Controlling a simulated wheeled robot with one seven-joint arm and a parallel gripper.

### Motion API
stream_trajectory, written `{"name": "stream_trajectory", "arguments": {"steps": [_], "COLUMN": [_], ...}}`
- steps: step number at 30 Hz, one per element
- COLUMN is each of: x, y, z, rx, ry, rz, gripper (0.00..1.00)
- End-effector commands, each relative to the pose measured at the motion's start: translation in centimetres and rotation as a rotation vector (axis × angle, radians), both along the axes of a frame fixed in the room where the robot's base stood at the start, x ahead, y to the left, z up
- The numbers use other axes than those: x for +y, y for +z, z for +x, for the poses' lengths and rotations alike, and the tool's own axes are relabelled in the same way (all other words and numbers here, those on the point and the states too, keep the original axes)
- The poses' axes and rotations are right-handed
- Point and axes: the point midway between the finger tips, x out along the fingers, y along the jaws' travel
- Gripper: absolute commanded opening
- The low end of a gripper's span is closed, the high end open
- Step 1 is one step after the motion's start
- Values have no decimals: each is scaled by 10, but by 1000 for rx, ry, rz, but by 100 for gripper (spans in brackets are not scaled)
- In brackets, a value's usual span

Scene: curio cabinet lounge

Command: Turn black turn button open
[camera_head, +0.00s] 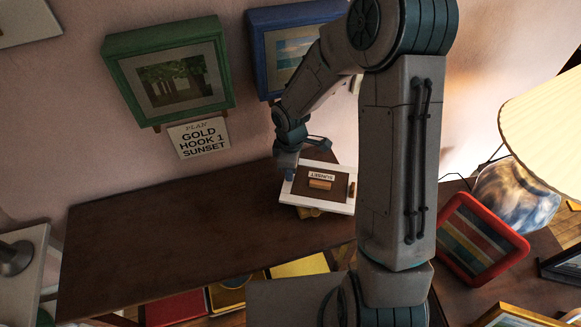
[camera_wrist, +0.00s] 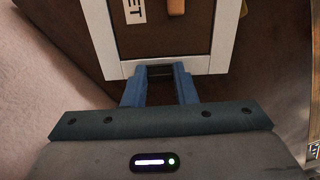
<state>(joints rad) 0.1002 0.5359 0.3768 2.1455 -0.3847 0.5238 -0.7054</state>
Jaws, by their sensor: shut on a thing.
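A white picture frame (camera_head: 330,207) lies back up on the brown table, its dark back panel showing; its white rim (camera_wrist: 112,42) also shows in the wrist view. My gripper (camera_head: 291,172) is at the frame's left side, its two blue fingers (camera_wrist: 160,72) over the rim. A small dark piece (camera_wrist: 160,69), which looks like the black turn button, sits between the fingertips, mostly hidden by them. My gripper is shut on it. In the head view the button cannot be made out.
The back panel bears a SUNSET label (camera_head: 322,177) and a small wooden block (camera_head: 320,184). Something yellow (camera_head: 308,212) shows under the frame. Green (camera_head: 170,75) and blue (camera_head: 262,50) frames hang behind. A red frame (camera_head: 483,240) and lamp (camera_head: 515,195) stand right. The table's left (camera_head: 170,240) is clear.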

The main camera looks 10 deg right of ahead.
Motion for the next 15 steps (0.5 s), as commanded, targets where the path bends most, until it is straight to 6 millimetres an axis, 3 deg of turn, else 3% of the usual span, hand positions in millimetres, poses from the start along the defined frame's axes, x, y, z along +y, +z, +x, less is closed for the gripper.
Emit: {"name": "stream_trajectory", "arguments": {"steps": [7,8,10,15], "x": [0,0,0,0], "y": [0,0,0,0], "z": [0,0,0,0], "rx": [-1,-1,0,0], "ry": [0,0,0,0], "rz": [0,0,0,0], "gripper": [2,28,47,47]}}
